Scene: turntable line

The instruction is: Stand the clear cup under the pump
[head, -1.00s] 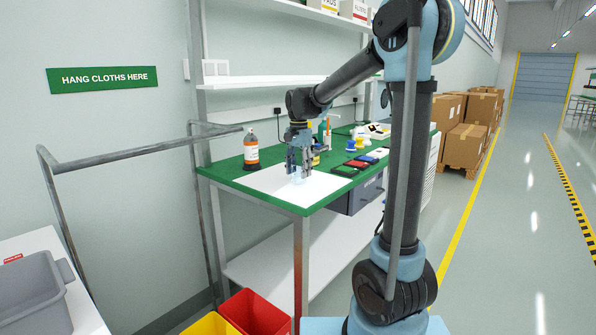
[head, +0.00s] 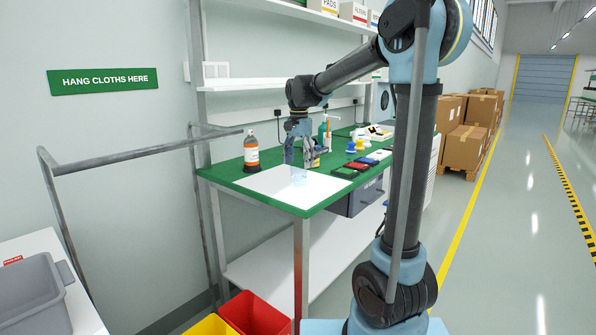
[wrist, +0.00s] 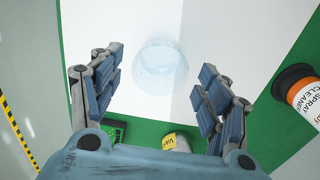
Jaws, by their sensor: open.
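The clear cup (head: 299,179) stands on the white sheet on the green-topped bench. In the wrist view the cup (wrist: 160,65) is faint and see-through, ahead of and between the spread fingers, with no finger touching it. My gripper (head: 301,163) is open and empty, just above and behind the cup in the head view; it also shows in the wrist view (wrist: 145,82). A green bottle-like thing (head: 323,133) stands behind the gripper, partly hidden; I cannot tell whether it is the pump.
An orange spray cleaner bottle (head: 251,152) stands left of the white sheet (head: 266,184). A yellow-labelled tin (wrist: 176,142) is close to my gripper. Red, black and blue flat items (head: 362,164) lie to the right. The sheet's front is clear.

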